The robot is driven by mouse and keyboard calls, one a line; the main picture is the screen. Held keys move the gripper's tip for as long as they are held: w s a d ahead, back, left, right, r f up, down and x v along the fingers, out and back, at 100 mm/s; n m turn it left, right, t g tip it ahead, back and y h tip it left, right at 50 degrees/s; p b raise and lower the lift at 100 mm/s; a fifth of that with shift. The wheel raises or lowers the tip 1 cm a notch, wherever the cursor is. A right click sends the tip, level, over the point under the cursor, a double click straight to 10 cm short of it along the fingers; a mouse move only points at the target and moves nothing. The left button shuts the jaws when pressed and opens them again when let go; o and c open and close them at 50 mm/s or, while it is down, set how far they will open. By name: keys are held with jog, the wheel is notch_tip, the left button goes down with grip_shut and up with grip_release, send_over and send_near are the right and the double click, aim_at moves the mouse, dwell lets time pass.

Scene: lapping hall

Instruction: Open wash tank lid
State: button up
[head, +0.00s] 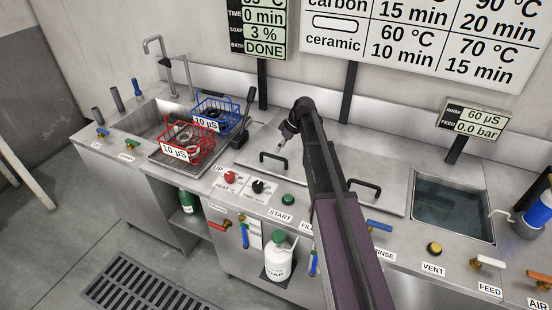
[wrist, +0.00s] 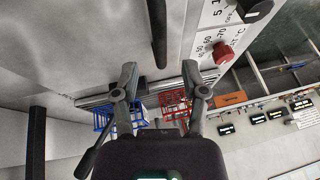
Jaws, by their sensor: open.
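Two steel lids with black handles lie shut in the counter. The left lid (head: 254,139) has its handle (head: 273,161) near its front edge; the right lid (head: 388,204) has another handle (head: 364,188), and my arm covers the area between them. I cannot read which lid is named wash. My gripper (head: 283,147) hangs above the left lid, just behind its handle. In the wrist view my gripper (wrist: 160,77) is open and empty. A black handle bar (wrist: 158,32) lies ahead of the fingers, roughly between their lines, apart from them.
Red (head: 188,142) and blue (head: 215,112) baskets stand at the sink on the left. A black lever (head: 245,117) rises beside the left lid. Knobs (head: 258,187) line the front. An open water tank (head: 452,208) and a blue bottle (head: 533,214) are at right.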

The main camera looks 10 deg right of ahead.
jog(key=shift+b+x, duration=1.7)
jog(key=shift+x, duration=0.45)
grip_shut()
